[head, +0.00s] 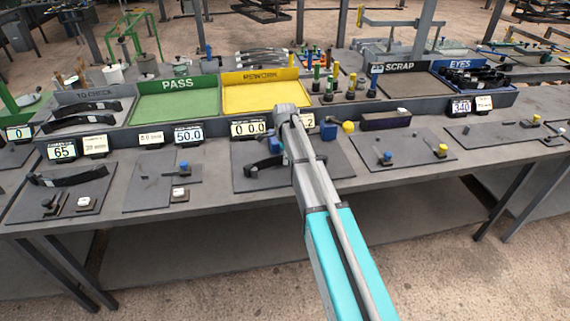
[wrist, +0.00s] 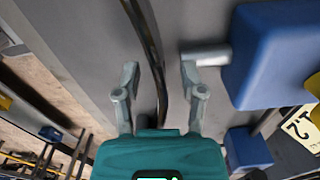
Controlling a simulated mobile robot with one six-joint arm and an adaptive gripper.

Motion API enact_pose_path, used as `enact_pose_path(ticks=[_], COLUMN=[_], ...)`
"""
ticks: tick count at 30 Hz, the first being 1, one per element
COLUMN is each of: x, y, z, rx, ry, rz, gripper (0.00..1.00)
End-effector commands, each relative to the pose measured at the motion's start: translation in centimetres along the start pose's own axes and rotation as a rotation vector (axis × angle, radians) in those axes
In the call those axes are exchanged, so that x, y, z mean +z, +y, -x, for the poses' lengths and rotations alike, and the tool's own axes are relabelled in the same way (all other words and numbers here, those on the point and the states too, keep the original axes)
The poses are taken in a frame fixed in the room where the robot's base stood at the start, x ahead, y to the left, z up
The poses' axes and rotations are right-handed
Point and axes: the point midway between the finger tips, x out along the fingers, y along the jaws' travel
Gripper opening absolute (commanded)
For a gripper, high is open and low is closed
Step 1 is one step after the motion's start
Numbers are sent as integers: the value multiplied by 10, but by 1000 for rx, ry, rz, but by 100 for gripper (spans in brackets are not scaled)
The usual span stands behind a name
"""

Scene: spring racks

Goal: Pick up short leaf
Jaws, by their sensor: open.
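A dark curved leaf (head: 262,167) lies on a grey plate at the middle of the bench in the head view, partly hidden by my arm. In the wrist view a dark, narrow leaf (wrist: 148,40) runs from the top edge down between my fingers. My gripper (wrist: 159,76) is open, with one finger on each side of the leaf and a visible gap on both sides. In the head view my arm hides the gripper.
A blue block (wrist: 275,55) stands close to the right finger in the wrist view. Another leaf (head: 68,175) lies on the left plate. Behind are the green PASS tray (head: 178,117), yellow REWORK tray (head: 262,110) and a SCRAP tray (head: 402,82). Small display boxes line the bench.

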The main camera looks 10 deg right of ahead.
Motion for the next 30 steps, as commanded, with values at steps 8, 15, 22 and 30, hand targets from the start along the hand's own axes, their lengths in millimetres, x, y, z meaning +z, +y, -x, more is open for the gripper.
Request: enact_pose_path(ticks=[8, 15, 22, 30], x=[0, 0, 0, 0], y=[0, 0, 0, 0], z=[0, 0, 0, 0], rx=[0, 0, 0, 0], ry=[0, 0, 0, 0], rz=[0, 0, -1, -1], gripper=[53, 21, 0, 0])
